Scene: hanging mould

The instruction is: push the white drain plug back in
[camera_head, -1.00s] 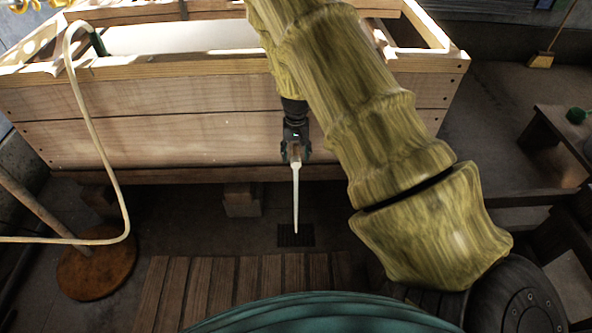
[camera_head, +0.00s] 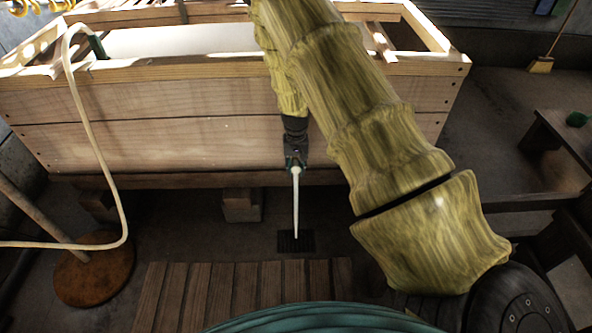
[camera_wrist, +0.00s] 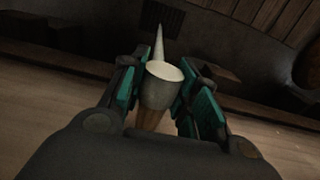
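The white drain plug (camera_wrist: 160,90) shows in the wrist view as a pale, cup-like cylinder with a round end, between the green pads of my gripper (camera_wrist: 162,92). The pads lie close along both its sides and look shut on it. In the head view my gripper (camera_head: 296,163) points down, close to the front wall of the wooden vat (camera_head: 160,146). A thin white tapering streak (camera_head: 296,205), which looks like a stream, runs down from the gripper area toward the dark floor grate (camera_head: 296,242). The drain hole is hidden.
A pale hose (camera_head: 88,125) hangs over the vat's left end. A round wooden disc (camera_head: 95,270) with a pole stands at lower left. Slatted boards (camera_head: 240,283) lie in front. A dark bench (camera_head: 565,140) stands at the right.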

